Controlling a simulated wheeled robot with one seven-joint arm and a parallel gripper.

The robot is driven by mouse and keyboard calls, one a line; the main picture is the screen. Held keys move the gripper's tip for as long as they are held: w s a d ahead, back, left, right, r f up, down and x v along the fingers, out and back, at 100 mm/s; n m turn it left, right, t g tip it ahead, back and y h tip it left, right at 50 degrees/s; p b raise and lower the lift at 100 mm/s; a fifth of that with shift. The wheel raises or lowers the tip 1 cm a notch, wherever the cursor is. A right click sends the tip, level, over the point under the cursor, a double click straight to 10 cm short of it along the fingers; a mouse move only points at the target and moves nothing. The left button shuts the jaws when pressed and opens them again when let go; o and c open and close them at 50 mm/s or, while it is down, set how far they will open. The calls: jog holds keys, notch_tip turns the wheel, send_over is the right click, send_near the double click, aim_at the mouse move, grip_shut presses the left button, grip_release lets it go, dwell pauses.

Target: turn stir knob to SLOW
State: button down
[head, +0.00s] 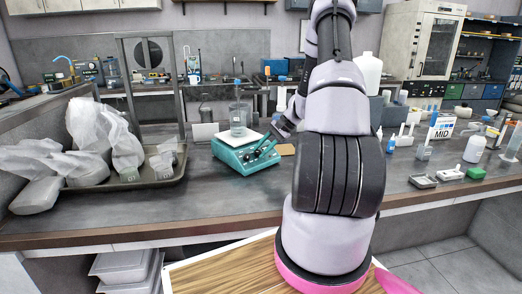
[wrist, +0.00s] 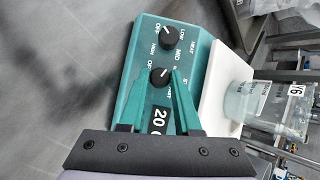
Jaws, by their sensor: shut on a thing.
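The teal hotplate stirrer (head: 238,157) stands on the bench in the head view. Its panel (wrist: 136,65) fills the middle of the wrist view. The black stir knob (wrist: 160,77) is the lower of two knobs. My gripper (wrist: 159,75) has its teal fingers on either side of this knob and is shut on it. The knob's pale pointer line slants toward the upper right. An OFF mark shows above it; I cannot read SLOW, and the fingers cover part of the labels. In the head view my gripper (head: 266,147) is small at the stirrer's front right.
A display (wrist: 159,120) lies below. A clear beaker (head: 238,119) stands on the white top plate (wrist: 212,85). A tray (head: 150,181) with wrapped things is to the left.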

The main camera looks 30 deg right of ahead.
jog(key=shift+s+m+t+y, duration=0.15)
jog(key=shift+m+t, duration=0.35)
jog(key=shift+m, duration=0.45)
jog(key=shift+w+m+t+y, duration=0.15)
jog(key=shift+m+t, duration=0.35)
jog(key=shift+m, duration=0.45)
jog(key=shift+s, duration=0.1)
jog(key=c, duration=0.6)
grip_release()
jog(key=shift+f, duration=0.1)
jog(key=shift+d, duration=0.1)
jog(key=v, duration=1)
jog(key=shift+s+d+r, duration=0.2)
jog(key=shift+s+r, duration=0.05)
jog(key=shift+s, duration=0.05)
